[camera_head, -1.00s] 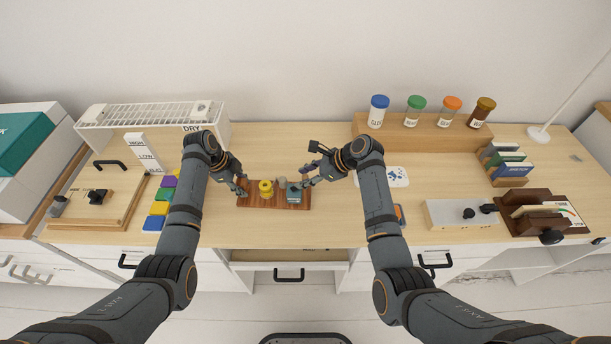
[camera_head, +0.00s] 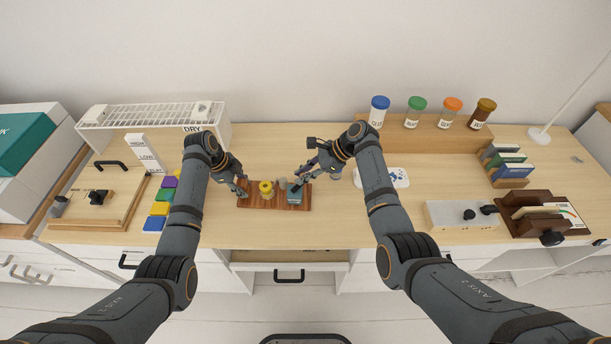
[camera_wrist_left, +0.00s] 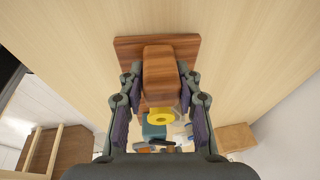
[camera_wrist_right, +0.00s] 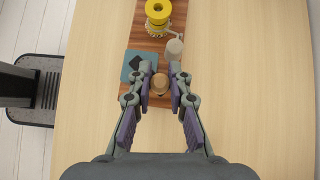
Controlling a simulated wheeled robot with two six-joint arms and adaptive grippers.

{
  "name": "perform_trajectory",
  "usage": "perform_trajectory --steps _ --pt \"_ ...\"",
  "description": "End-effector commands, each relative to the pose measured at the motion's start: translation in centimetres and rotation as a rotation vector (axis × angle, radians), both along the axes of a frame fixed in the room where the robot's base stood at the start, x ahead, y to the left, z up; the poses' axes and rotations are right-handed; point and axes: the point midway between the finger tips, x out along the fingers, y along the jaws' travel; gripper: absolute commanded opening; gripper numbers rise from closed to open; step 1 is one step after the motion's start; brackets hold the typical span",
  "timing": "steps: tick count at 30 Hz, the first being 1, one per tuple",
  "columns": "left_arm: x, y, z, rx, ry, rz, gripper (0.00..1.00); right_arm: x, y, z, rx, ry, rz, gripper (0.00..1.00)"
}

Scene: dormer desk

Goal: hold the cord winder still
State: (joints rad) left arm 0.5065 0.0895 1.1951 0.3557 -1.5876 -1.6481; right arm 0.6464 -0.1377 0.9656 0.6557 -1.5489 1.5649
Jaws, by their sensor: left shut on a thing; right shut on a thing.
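The cord winder (camera_head: 258,203) is a dark wooden board on the desk. It carries a yellow spool (camera_head: 266,186), a grey knob-like part (camera_head: 282,183) and a teal block (camera_head: 295,197). My left gripper (camera_head: 242,187) is at its left end, shut on an upright wooden block (camera_wrist_left: 160,72). My right gripper (camera_head: 301,183) is at its right end, beside the teal block. In the right wrist view it is shut on a round wooden knob (camera_wrist_right: 159,83). That view also shows the teal top (camera_wrist_right: 132,66) with a dark diamond. The fingers partly hide both held parts.
Coloured blocks (camera_head: 161,208) and a wooden board with a black handle lie to the left. A white vented box (camera_head: 150,115) stands behind them. A shelf with several lidded jars (camera_head: 415,112) is at the back right. The desk behind the winder is clear.

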Motion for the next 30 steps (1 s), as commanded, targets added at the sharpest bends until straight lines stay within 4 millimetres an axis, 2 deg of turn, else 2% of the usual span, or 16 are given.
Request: perform_trajectory --steps 15,30 --pt "-0.05 -0.12 -0.20 -0.003 0.001 -0.002 0.00 0.65 0.90 -0.17 -0.015 0.003 0.236 0.00" --pt "-0.03 -0.09 -0.20 -0.002 0.000 0.001 0.00 0.40 0.90 -0.21 -0.018 0.007 0.278 0.00"
